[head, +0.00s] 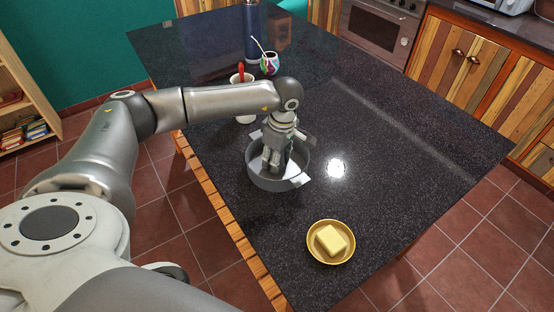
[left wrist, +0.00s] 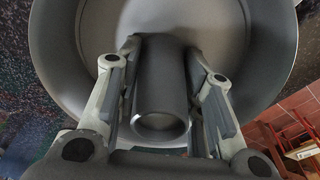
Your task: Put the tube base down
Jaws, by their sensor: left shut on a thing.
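The tube base shows in the left wrist view as a dark grey hollow tube (left wrist: 160,85) pointing toward the camera. My left gripper (head: 272,160) is shut on this tube, with one finger on each side. A round grey pan (head: 272,185) with light side tabs surrounds the gripper's fingers on the dark counter. Its curved wall also shows around the tube in the left wrist view (left wrist: 60,50). I cannot tell whether the tube base rests on the pan's bottom or hangs slightly above it. My right gripper is not in view.
A yellow dish (head: 331,262) with a butter block (head: 332,239) stands nearer the front edge. A white cup (head: 244,118) with a red item, a colourful mate cup (head: 269,64) and a blue bottle (head: 251,30) stand farther back. The counter (head: 420,150) right of the pan is clear.

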